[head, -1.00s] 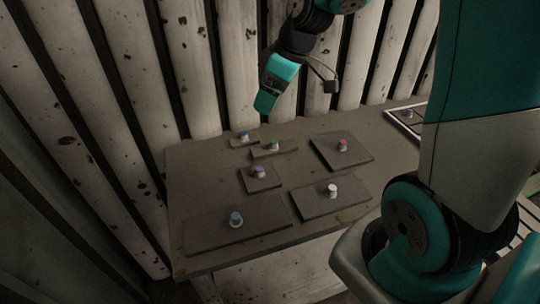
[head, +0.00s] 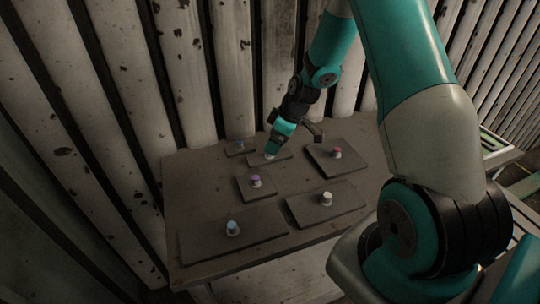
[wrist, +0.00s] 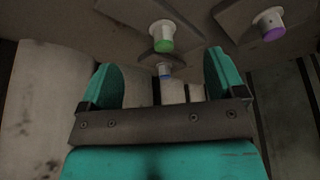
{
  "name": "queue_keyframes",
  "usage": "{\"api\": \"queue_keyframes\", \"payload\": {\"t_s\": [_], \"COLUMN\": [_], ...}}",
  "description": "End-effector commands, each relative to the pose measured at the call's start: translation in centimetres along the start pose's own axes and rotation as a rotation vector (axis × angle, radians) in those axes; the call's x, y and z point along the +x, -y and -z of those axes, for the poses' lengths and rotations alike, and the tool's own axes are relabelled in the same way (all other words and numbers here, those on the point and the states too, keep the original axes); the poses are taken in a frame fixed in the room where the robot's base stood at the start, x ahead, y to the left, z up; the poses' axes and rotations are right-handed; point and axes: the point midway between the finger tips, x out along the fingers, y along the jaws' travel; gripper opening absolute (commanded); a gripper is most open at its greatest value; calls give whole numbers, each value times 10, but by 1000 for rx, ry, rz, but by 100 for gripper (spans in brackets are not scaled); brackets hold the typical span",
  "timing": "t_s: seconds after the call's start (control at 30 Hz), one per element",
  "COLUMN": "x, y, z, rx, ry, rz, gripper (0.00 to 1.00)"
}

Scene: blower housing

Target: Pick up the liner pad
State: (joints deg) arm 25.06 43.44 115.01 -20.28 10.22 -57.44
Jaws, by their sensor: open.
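Several flat dark plates lie on the table, each with a coloured knob; I cannot tell from looks which is the liner pad. My gripper (head: 270,153) is open, pointing down over the small plate (head: 255,162) with the green-topped knob. In the head view my gripper hides most of that knob. In the wrist view the green-topped knob (wrist: 161,38) lies ahead of the spread fingers, apart from them, with nothing held. The smallest plate with a blue knob (head: 240,146) is just left of my gripper. The purple-knob plate (head: 246,190) is nearer the front.
A red-knob plate (head: 350,163) lies right of my gripper. A white-knob plate (head: 345,204) and a large light-blue-knob plate (head: 205,243) lie along the front of the table (head: 185,190). A corrugated wall (head: 150,60) stands close behind the table.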

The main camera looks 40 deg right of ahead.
Motion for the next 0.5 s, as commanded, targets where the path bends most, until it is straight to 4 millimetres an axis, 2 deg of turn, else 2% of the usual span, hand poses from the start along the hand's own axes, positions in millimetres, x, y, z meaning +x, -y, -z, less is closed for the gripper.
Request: {"api": "queue_keyframes", "payload": {"t_s": [0.33, 0.5], "x": [42, 51], "y": [-1, -1], "z": [0, 0], "rx": [0, 0], "ry": [1, 1], "rz": [3, 1], "gripper": [89, 89]}}
